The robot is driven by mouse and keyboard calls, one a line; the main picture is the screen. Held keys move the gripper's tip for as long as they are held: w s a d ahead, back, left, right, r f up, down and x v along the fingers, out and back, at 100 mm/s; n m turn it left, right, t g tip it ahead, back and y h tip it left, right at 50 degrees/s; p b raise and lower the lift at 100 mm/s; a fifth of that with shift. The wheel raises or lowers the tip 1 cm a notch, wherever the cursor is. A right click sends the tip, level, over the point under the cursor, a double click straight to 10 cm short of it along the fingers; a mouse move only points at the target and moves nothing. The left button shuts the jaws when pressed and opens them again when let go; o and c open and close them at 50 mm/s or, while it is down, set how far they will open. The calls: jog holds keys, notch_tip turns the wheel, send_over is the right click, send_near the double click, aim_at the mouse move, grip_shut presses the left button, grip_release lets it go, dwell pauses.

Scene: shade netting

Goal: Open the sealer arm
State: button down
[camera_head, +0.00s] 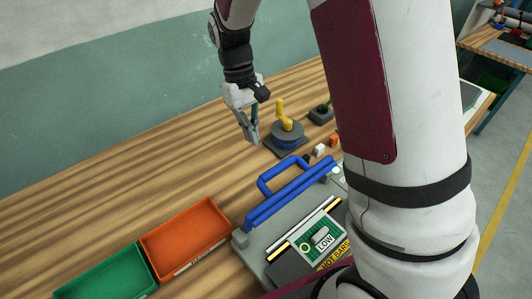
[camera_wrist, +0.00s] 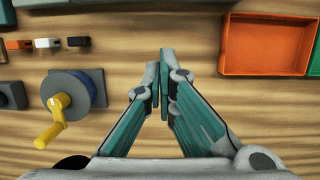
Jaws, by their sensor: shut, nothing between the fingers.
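The sealer (camera_head: 262,240) is a grey box on the bench in the head view, partly hidden by my arm. Its blue sealer arm (camera_head: 290,205) is a long bar with a loop handle (camera_head: 277,174) on its far-left side, lying along the far-left side of the body. I cannot tell how far it is raised. My gripper (camera_head: 252,138) is shut and empty, pointing down above the bench beyond the handle and apart from it. The shut fingertips also show in the wrist view (camera_wrist: 160,58), over bare wood.
A reel with a yellow crank (camera_head: 286,130) stands just right of my gripper. Small white (camera_head: 319,150) and orange (camera_head: 334,140) blocks lie near the sealer's far end. Orange (camera_head: 188,240) and green (camera_head: 105,277) trays are at the left. The bench beyond the trays is clear.

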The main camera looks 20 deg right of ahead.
jog(key=s+d+f+p, duration=0.1)
jog(key=s+f+p, duration=0.1)
jog(key=s+f, duration=0.1)
jog(key=shift+s+d+f, duration=0.25)
jog(key=shift+s+f, duration=0.05)
jog(key=shift+s, duration=0.6)
jog(key=shift+s+d+r+p, duration=0.3)
jog(key=shift+s+r+p, duration=0.25)
jog(key=shift+s+p, duration=0.3)
